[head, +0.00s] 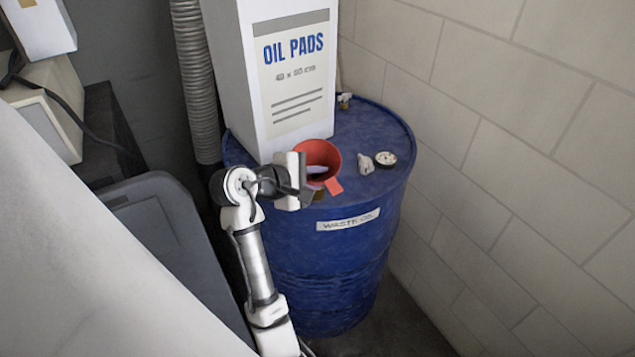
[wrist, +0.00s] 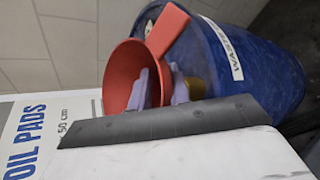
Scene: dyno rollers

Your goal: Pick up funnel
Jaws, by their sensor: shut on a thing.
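The red funnel (head: 322,150) is at the near part of the blue drum's top, beside the oil pads box, with its wide mouth facing up and a flat tab at the rim. It also shows in the wrist view (wrist: 120,68). My gripper (head: 317,172) reaches it from the left and is shut on its rim. In the wrist view, one pale finger of my gripper (wrist: 160,88) is inside the bowl and the other is outside. The funnel's lower end is hidden, so I cannot tell whether it touches the drum.
The blue waste oil drum (head: 330,255) stands by a block wall (head: 500,110). The tall white oil pads box (head: 290,75) stands on it, close behind my gripper. A round gauge (head: 385,159) and a small pale piece (head: 365,164) lie to the right. A grey bin (head: 165,215) is at left.

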